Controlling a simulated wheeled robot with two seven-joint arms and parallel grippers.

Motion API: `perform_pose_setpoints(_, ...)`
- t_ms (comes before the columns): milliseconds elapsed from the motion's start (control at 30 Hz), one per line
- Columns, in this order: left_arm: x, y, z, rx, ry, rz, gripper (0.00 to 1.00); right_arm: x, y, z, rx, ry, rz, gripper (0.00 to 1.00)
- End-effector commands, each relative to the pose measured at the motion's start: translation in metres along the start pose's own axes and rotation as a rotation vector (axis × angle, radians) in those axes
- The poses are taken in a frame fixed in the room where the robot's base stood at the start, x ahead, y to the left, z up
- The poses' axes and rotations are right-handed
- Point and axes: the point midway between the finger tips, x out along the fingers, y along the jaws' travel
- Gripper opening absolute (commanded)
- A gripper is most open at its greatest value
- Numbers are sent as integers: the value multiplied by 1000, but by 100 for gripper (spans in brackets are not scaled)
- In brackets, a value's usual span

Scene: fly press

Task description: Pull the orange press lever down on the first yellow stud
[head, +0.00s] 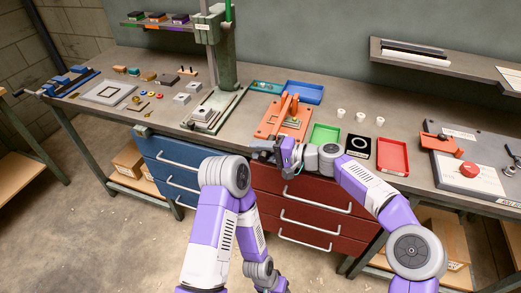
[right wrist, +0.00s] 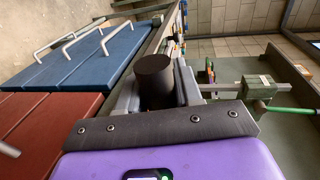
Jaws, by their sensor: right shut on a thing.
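The orange press (head: 287,113) stands near the bench's front edge in the head view, its orange arm raised at the top. My right gripper (head: 278,152) is at the press's front, by the bench edge. In the right wrist view, the gripper (right wrist: 158,88) is shut on a dark round knob (right wrist: 154,70), which I take for the lever's handle. Most of the lever is hidden by my gripper in the head view. No yellow stud can be made out under the press. My left arm hangs low before the drawers, with its gripper out of view.
White cups (head: 360,117) stand nearby. A green column press (head: 222,50) is to the left. Red drawers (head: 310,205) are below.

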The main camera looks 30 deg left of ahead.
Motion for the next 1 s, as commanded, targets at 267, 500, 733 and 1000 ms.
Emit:
perform_pose_setpoints(267,0,0,0,0,0,0,55,0,2,0,6,-1,2,55)
perform_pose_setpoints(500,0,0,0,0,0,0,55,-1,0,0,5,1,-1,55)
perform_pose_setpoints(733,-5,2,0,0,0,0,55,-27,-1,-1,5,2,-1,55)
perform_pose_setpoints(1000,-12,5,1,0,0,0,55,-67,0,0,5,1,0,55)
